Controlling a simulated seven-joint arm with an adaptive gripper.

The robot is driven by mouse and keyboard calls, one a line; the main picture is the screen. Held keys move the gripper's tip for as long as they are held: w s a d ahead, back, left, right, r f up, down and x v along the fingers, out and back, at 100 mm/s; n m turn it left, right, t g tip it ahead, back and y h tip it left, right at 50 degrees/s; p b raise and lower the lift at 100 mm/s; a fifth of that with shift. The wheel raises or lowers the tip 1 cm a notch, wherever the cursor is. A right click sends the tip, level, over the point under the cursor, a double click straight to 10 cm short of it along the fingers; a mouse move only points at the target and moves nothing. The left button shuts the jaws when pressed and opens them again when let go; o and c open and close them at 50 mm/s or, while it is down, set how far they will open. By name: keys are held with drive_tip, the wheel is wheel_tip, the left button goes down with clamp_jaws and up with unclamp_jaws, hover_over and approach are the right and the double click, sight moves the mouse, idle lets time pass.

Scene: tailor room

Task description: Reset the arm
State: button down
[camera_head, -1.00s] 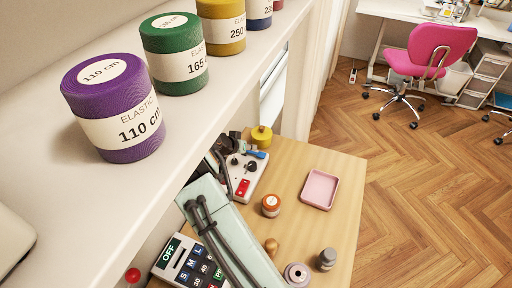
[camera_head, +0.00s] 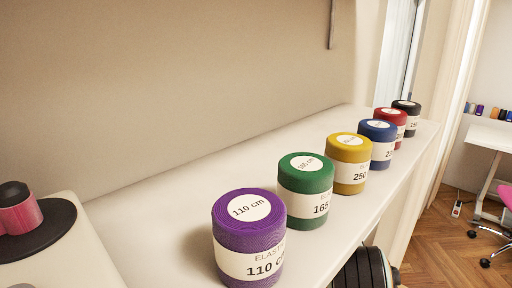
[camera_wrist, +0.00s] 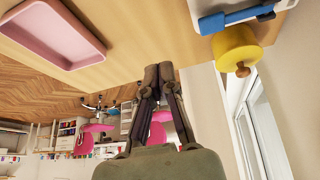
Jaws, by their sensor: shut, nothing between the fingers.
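My gripper (camera_wrist: 158,72) shows in the wrist view, with its two dark fingers together and nothing between them. It hangs clear of the wooden table (camera_wrist: 150,35), which shows at the top of that view. In the head view only a dark rounded part, which looks like a piece of my arm, shows at the bottom below the shelf edge; the gripper is not seen there.
A pink tray (camera_wrist: 50,35) and a yellow round object (camera_wrist: 235,48) with a knob are on the table. A white shelf (camera_head: 165,225) carries several elastic rolls, including purple (camera_head: 248,240) and green (camera_head: 305,190). A pink chair (camera_wrist: 157,135) stands beyond.

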drive_tip(key=s+a+r+n+g+y, duration=0.1)
drive_tip(key=s+a+r+n+y, duration=0.4)
drive_tip(key=s+a+r, duration=1)
drive_tip(key=s+a+n+g, duration=0.1)
drive_tip(key=s+a+n, duration=0.1)
drive_tip(key=s, duration=0.7)
drive_tip(key=s+a+n+g, duration=0.1)
drive_tip(key=s+a+n, duration=0.2)
drive_tip(key=s, duration=0.7)
drive_tip(key=shift+n+y, duration=0.3)
drive_tip(key=shift+n, duration=0.6)
drive_tip(key=shift+a, duration=0.1)
